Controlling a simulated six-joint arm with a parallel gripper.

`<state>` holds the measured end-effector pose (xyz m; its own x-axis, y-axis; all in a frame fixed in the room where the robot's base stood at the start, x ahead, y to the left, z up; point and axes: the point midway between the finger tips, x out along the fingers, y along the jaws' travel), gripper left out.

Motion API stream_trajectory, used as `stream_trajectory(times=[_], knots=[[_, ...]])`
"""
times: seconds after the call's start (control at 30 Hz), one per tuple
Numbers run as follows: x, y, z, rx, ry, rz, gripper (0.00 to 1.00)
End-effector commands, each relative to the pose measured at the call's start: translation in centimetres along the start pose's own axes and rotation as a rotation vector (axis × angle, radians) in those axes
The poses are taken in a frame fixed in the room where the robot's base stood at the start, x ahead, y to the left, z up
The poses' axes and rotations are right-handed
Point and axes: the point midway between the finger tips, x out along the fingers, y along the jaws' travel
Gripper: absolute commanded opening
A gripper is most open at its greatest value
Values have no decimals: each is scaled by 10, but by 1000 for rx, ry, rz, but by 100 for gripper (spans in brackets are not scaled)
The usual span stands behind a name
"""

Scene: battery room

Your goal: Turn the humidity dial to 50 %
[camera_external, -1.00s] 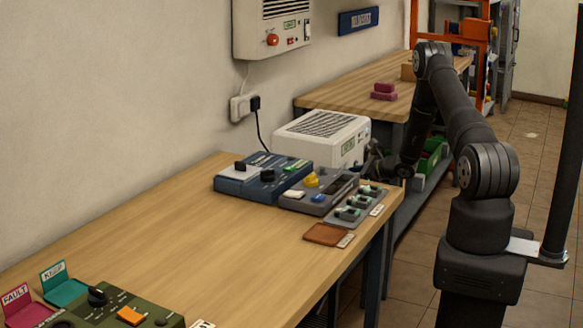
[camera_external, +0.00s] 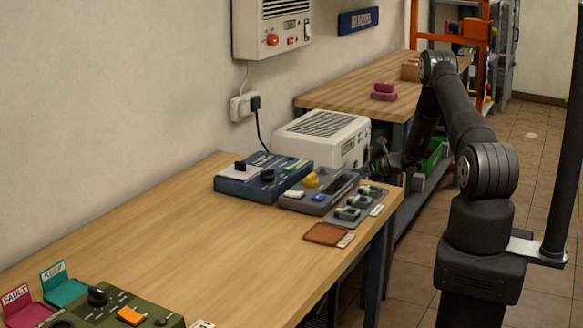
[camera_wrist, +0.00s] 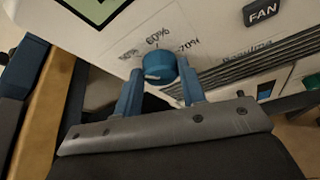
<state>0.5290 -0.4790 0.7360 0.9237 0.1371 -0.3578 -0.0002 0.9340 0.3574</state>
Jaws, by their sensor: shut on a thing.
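The white humidity unit (camera_external: 310,135) stands at the far end of the near bench, its front facing my arm. In the wrist view, its panel (camera_wrist: 200,22) shows a round blue dial (camera_wrist: 158,66) with percent labels around it. "60%" and "70%" are legible; a third label on the left is blurred. A pale mark shows on the dial, but I cannot tell its exact setting. My gripper (camera_wrist: 160,76) is shut on the dial, one blue finger on each side. In the outside view, my gripper (camera_external: 376,157) is small and dark by the unit's front.
A blue device (camera_external: 262,178), a grey control box (camera_external: 318,195) and a small switch panel (camera_external: 358,206) stand just in front of the unit. A brown pad (camera_external: 325,234) lies near the bench edge. The panel's slats and FAN label (camera_wrist: 262,11) lie beside the dial.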

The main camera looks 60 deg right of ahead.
Motion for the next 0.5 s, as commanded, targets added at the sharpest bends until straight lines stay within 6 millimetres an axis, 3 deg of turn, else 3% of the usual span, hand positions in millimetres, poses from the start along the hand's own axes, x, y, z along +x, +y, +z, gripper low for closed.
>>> stream_trajectory(times=[0.43, 0.47, 0.5], knots=[[-1, 0, -1, 10, 0, 3, 14], [-1, 0, -1, 10, 0, 3, 41], [-1, 0, -1, 10, 0, 2, 49]])
